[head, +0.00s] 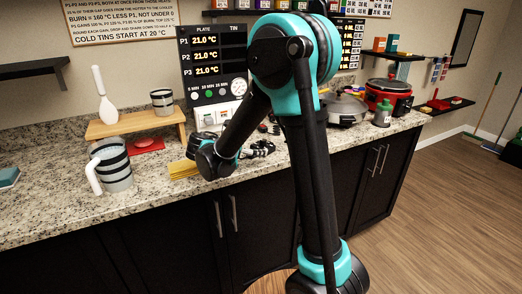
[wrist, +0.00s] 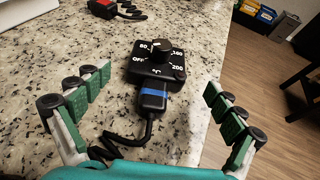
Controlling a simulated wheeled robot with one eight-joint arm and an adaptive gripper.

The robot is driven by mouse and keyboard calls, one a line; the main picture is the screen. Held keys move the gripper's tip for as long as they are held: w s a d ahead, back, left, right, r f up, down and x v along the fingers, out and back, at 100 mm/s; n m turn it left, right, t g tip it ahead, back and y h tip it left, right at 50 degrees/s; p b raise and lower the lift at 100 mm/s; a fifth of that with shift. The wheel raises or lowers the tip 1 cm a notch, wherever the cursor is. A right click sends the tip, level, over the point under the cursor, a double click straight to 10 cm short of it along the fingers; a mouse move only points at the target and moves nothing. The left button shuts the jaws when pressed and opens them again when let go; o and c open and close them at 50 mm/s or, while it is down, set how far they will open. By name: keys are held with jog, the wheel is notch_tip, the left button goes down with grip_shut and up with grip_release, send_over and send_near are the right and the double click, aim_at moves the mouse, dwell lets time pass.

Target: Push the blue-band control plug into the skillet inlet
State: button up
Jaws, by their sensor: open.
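The blue-band control plug (wrist: 155,62) lies on the granite counter in the wrist view. It is a black box with a dial on top marked OFF, 80, 160 and 200, and a blue band near its cord end. Its black coiled cord runs back toward my wrist. My gripper (wrist: 157,107) is open around it, one finger on each side, touching neither side. In the head view my gripper (head: 262,148) is low over the counter, and the plug is too small to make out there. A lidded pan (head: 343,107), possibly the skillet, stands further right; its inlet cannot be seen.
A black and red device with a cord (wrist: 103,8) lies beyond the plug. The counter edge is close right.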

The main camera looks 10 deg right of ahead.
aim_at(259, 147)
jog(key=shift+x, duration=2.9)
jog(key=shift+w+a+f, duration=0.1)
jog(key=shift+a+f, duration=0.05)
jog(key=shift+c, duration=0.4)
jog(key=c, duration=1.4)
jog(key=shift+o, duration=0.2)
